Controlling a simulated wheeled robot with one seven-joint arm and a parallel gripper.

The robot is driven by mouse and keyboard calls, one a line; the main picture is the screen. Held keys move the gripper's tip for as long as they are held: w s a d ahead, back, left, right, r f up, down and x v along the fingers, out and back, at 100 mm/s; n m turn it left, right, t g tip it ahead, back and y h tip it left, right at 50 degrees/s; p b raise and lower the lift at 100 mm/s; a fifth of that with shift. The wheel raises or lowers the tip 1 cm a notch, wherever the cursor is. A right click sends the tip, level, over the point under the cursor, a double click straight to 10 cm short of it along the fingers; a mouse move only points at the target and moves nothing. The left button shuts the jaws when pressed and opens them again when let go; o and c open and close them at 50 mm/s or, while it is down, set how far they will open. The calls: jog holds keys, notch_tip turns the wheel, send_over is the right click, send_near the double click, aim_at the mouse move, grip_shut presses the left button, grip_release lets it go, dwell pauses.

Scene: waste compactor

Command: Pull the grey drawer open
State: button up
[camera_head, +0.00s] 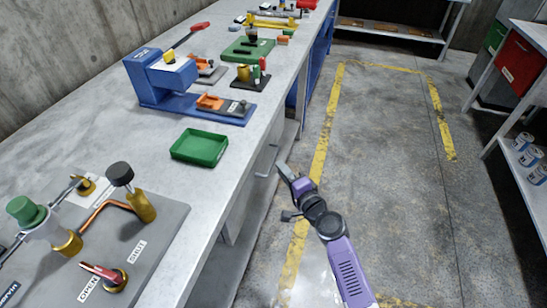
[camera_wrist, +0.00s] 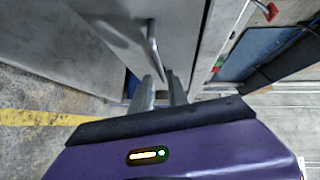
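The grey drawer (camera_head: 241,205) is under the edge of the long workbench in the head view, its front facing the aisle. Its grey front (camera_wrist: 172,32) fills the upper middle of the wrist view, with a metal bar handle (camera_wrist: 152,42) on it. In the head view the handle (camera_head: 266,161) shows just left of my gripper (camera_head: 284,173). In the wrist view my gripper (camera_wrist: 161,84) has its two fingers apart, with the handle's near end at the gap between the tips. I cannot tell whether they touch it. The drawer looks closed.
The workbench top holds a green tray (camera_head: 200,147), a blue machine (camera_head: 165,80) and a panel with valves (camera_head: 100,235). The aisle floor with yellow lines (camera_head: 318,150) is clear. A shelf with cans (camera_head: 528,155) and a red bin (camera_head: 518,62) stand at right.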

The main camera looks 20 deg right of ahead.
aim_at(274, 158)
jog(key=w, duration=0.2)
jog(key=w+b, duration=0.1)
jog(key=w, duration=0.1)
jog(key=w+a+f, duration=0.1)
jog(key=w, duration=0.1)
jog(key=shift+w, duration=0.25)
grip_shut()
dwell(1.2)
